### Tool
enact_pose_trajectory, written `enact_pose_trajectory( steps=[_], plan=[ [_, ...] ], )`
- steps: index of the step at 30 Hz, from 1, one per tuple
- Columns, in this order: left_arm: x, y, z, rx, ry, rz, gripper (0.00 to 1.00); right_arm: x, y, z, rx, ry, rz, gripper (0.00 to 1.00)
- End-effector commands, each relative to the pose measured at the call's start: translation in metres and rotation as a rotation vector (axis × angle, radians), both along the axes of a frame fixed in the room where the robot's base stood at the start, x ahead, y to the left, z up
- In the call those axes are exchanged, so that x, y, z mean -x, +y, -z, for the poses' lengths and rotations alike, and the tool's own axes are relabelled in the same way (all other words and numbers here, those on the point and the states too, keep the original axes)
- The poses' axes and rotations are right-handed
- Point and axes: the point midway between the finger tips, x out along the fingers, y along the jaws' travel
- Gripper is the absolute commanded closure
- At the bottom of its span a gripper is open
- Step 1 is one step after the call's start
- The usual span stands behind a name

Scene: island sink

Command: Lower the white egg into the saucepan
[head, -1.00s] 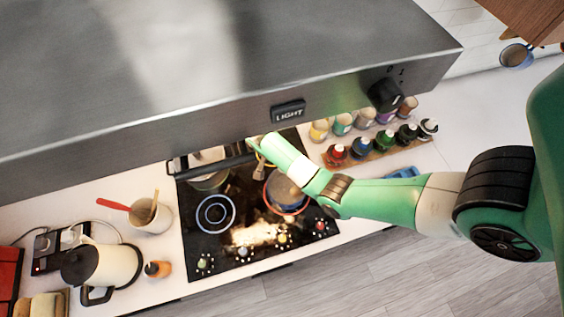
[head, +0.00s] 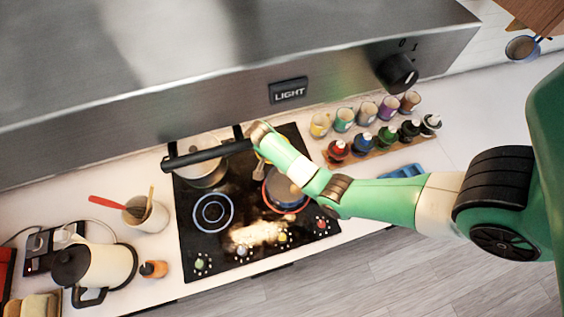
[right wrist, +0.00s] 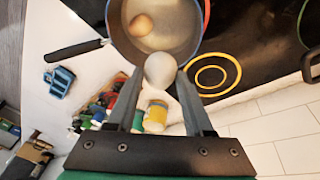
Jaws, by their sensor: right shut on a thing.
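In the right wrist view, my right gripper (right wrist: 158,74) is shut on the white egg (right wrist: 160,70), held between its fingertips. The egg overlaps the near rim of the saucepan (right wrist: 192,40) in this view; its height above the pan is hard to tell. A brown egg (right wrist: 141,26) is inside the pan. The pan's black handle (right wrist: 75,50) points left. In the head view, the saucepan (head: 285,190) sits on the red-ringed burner, partly covered by my right arm. My left gripper is not in view.
A second pot (head: 203,172) stands at the back left of the black hob (head: 215,245). The range hood (head: 200,90) with its black bar (head: 208,153) hangs close above. Bottles and jars (head: 385,130) line the right counter. A kettle (head: 108,265) stands at left.

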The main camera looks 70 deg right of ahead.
Motion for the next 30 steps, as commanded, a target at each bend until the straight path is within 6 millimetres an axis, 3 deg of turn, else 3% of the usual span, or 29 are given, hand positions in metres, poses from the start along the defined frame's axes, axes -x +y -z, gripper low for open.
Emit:
enact_pose_trajectory(
  steps=[30],
  plan=[
    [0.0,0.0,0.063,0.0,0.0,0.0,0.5,0.0,0.0,0.063,0.0,0.0,0.0,0.67]
  ],
)
